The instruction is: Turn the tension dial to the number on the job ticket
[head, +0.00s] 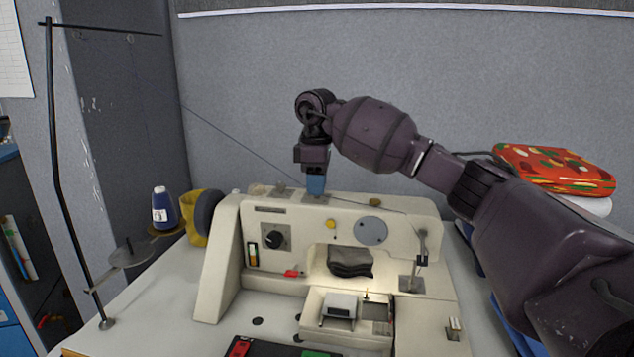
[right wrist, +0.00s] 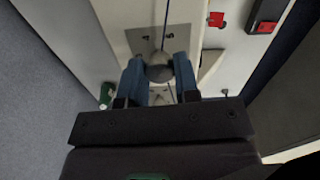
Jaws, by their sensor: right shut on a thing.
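The cream sewing machine (head: 290,212) stands on the white table. My right gripper (head: 315,186) reaches down from above with blue fingers at the machine's top, near its middle. In the right wrist view its two blue fingers are closed on either side of a small grey dial (right wrist: 159,72). The dial sits on a grey plate (right wrist: 140,42) with a few dark numbers, which look like 4 and 6. Its setting cannot be read. In the head view my gripper hides the dial. No job ticket can be clearly made out. My left gripper is out of view.
A dark thread stand (head: 54,150) and a blue thread cone (head: 162,208) are at the left. A black knob (head: 272,240) and red lever (head: 294,273) are on the machine's front. An orange patterned cloth (head: 555,168) lies at the right. A thread runs to the machine's top.

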